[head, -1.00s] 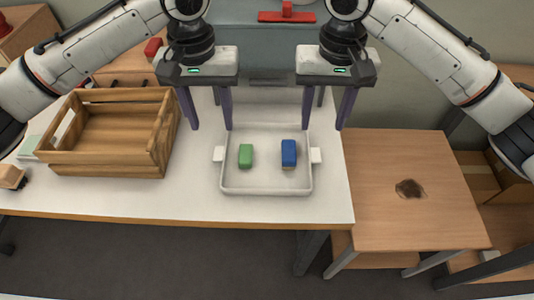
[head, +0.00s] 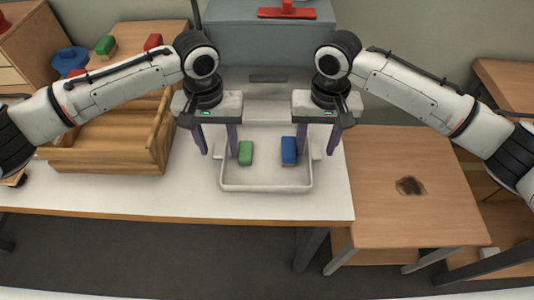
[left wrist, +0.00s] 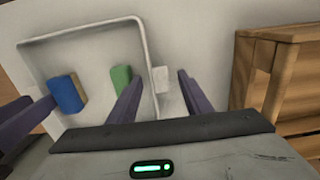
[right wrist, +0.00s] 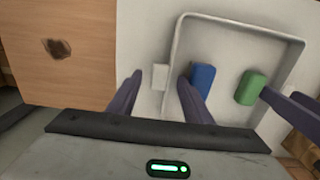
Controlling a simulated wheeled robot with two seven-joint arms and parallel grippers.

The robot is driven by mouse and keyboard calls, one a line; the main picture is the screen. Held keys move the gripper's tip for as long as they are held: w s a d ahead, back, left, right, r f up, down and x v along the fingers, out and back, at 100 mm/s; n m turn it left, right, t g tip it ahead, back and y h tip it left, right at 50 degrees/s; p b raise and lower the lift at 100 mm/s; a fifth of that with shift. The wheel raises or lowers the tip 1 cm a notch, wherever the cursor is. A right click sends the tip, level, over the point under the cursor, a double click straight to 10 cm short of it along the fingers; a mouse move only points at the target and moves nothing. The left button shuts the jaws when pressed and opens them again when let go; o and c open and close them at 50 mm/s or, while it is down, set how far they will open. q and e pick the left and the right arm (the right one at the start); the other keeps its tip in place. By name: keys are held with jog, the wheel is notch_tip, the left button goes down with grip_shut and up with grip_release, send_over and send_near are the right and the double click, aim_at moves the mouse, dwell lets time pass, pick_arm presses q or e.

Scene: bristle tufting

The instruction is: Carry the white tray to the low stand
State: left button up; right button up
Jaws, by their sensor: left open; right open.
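The white tray (head: 265,189) lies flat on the white table, with a green block (head: 246,152) and a blue block (head: 288,148) inside. My left gripper (head: 218,152) is open at the tray's left side. In the left wrist view its fingers (left wrist: 160,76) stand either side of the tray's white handle (left wrist: 161,84). My right gripper (head: 317,153) is open at the tray's right side; in the right wrist view its fingers (right wrist: 159,76) flank the other handle (right wrist: 160,83). The low stand (head: 430,220), a wooden top with a dark patch (head: 410,186), is at the right.
A wooden crate (head: 110,160) stands on the table left of the tray. A grey box (head: 270,45) with a red object (head: 287,12) on top is behind. The low stand's top looks clear apart from the dark patch. Shelves stand at the far right.

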pick_arm(q)
grip_shut()
pick_arm(e)
grip_shut()
